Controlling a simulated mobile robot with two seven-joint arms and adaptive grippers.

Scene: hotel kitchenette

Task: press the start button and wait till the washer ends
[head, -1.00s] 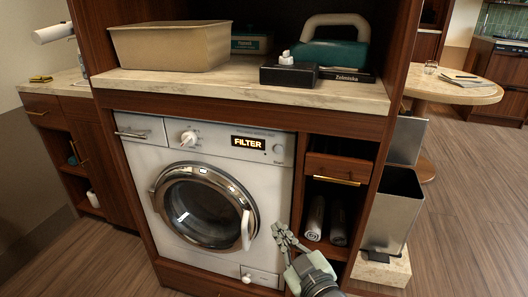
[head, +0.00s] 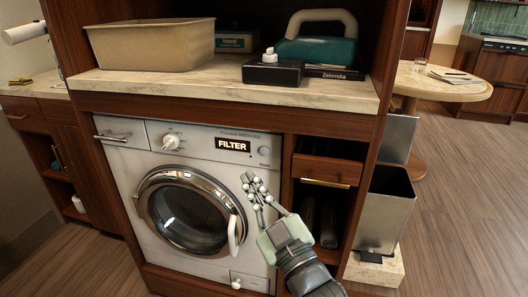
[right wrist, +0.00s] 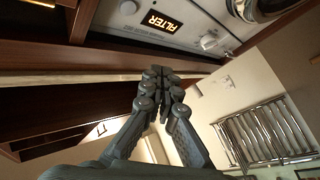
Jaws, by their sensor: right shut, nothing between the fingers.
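The white washer (head: 206,150) is built into a dark wood cabinet, with its round glass door (head: 190,212) closed. Its lit display (head: 233,145) reads FILTER, and it also shows in the right wrist view (right wrist: 160,22). A round pale button (head: 264,151) sits right of the display; its label is too small to read surely. A dial knob (head: 171,142) is on the left. A small flap with a white knob (head: 236,284) is at the bottom right. My right gripper (head: 256,184) is shut and empty, below the button and right of the door. My left gripper is out of view.
A worktop (head: 200,88) juts above the washer, holding a beige bin (head: 150,45), a black box (head: 272,72) and a teal case (head: 315,50). A drawer (head: 330,170) with a brass handle is close right of my gripper. An open metal bin (head: 383,210) stands further right.

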